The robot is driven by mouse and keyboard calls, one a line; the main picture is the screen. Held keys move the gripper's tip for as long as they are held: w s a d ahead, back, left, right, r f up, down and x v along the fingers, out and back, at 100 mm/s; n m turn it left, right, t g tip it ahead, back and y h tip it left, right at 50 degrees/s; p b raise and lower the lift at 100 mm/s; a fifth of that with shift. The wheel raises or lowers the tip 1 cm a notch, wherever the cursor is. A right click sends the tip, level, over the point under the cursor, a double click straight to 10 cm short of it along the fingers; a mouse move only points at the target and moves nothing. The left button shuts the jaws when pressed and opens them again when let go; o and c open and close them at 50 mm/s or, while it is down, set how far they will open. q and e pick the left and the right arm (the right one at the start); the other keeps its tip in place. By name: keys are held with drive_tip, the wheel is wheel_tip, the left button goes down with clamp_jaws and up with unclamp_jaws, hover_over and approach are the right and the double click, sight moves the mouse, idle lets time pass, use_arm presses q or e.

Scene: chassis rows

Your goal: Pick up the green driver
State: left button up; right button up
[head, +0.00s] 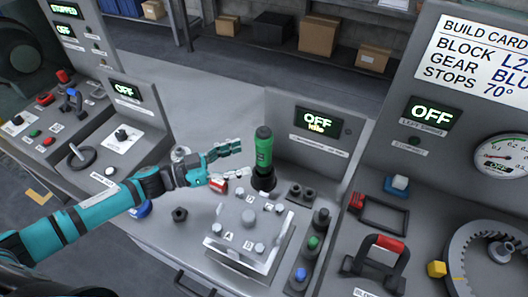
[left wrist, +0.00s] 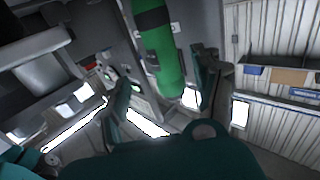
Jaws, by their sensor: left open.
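The green driver (head: 264,148) stands upright in a dark round holder (head: 263,181) on the grey bench, with a black band and dark top. My left gripper (head: 230,165) is open and empty. It lies just left of the driver, its fingers pointing right towards it. In the left wrist view the driver (left wrist: 163,62) shows in the gap between the two fingers, and no finger visibly touches it. My right gripper is not in view.
A metal block fixture (head: 250,222) with bolts stands in front of the driver. An OFF display panel (head: 318,125) rises behind it. Small dark knobs (head: 300,192) sit to its right. A loose dark nut (head: 180,214) lies on the bench below my left wrist.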

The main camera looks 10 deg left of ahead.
sight(261, 150)
use_arm(q)
drive_tip(key=shift+x, duration=1.2)
drive_tip(key=shift+w+d+r+p, duration=0.1)
drive_tip(key=shift+w+d+p, duration=0.2)
drive_tip(key=shift+p, duration=0.1)
drive_tip(key=p+x, duration=0.1)
drive_tip(key=x, duration=0.2)
drive_tip(key=shift+w+d, duration=0.1)
drive_tip(key=shift+w, duration=0.25)
drive_tip(key=shift+w+d+f, duration=0.2)
drive_tip(key=shift+d, duration=0.15)
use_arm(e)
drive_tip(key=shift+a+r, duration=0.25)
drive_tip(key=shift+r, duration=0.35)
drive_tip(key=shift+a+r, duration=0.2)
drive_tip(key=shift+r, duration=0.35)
use_arm(q)
drive_tip(key=shift+a, duration=0.1)
drive_tip(key=shift+r, duration=0.1)
clamp_jaws()
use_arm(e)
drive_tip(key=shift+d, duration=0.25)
